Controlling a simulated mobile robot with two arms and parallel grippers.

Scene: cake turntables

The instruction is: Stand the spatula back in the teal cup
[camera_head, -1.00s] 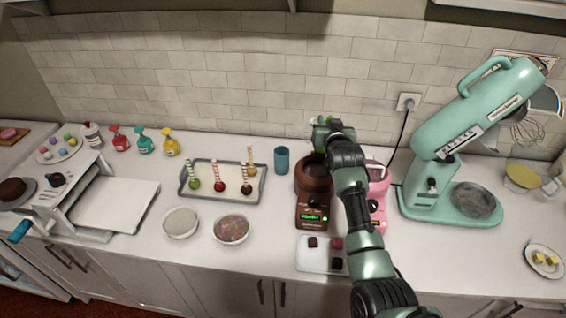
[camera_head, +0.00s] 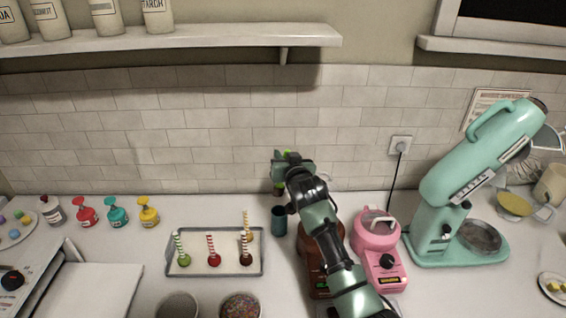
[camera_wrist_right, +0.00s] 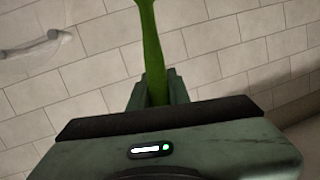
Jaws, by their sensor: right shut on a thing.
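The teal cup (camera_head: 279,222) stands upright on the counter, just left of the brown melting pot. My right gripper (camera_head: 281,170) is above the cup in the head view, close to the tiled wall. In the right wrist view it is shut on the green spatula (camera_wrist_right: 151,45), whose top runs out of the picture. In the head view only small bits of green show at the gripper, so the spatula's lower end is unclear. My left gripper is not in view.
A brown melting pot (camera_head: 307,255), partly behind my right arm, and a pink one (camera_head: 376,240) stand right of the cup. A tray (camera_head: 172,268) with cake pops lies left of it. A teal mixer (camera_head: 432,225) stands further right. A shelf (camera_head: 200,38) hangs above.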

